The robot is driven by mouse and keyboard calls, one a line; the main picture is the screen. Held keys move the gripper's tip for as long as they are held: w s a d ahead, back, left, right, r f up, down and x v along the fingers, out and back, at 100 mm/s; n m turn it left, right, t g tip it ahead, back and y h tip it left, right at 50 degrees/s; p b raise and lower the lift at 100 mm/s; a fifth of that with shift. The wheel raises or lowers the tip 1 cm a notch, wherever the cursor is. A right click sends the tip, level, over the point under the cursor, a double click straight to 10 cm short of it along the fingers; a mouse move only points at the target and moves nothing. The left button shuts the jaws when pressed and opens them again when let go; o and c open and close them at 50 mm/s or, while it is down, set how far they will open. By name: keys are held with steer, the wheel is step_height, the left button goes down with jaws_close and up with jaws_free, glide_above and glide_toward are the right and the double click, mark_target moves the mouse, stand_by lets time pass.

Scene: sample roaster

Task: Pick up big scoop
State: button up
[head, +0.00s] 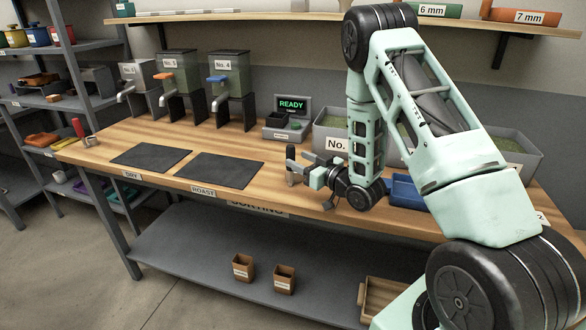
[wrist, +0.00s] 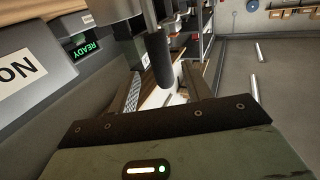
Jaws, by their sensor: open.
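A scoop with an upright dark handle (head: 290,153) and a grey metal part below it stands near the front edge of the workbench; I take it as the big scoop, though no label shows. In the wrist view its dark handle (wrist: 158,62) appears between my two fingers, with the grey metal at the top edge of that upside-down picture. My gripper (head: 306,168) is open, low over the bench, just right of the handle. It also shows in the wrist view (wrist: 165,90). Clear gaps show beside the handle; its exact depth between the jaws is unclear.
A red-handled scoop (head: 79,128) stands at the bench's left end. Two dark mats (head: 220,170) lie left of my gripper. A READY display (head: 292,106) and grey bins (head: 335,128) stand behind it. A blue tray (head: 404,193) lies to the right, partly hidden by my arm.

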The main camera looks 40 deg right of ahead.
mark_target(294, 158)
steer(key=w, duration=0.2)
steer(key=w+a+p, duration=0.1)
steer(key=w, duration=0.1)
steer(key=shift+w+f, duration=0.1)
steer(key=shift+w, duration=0.05)
jaws_close()
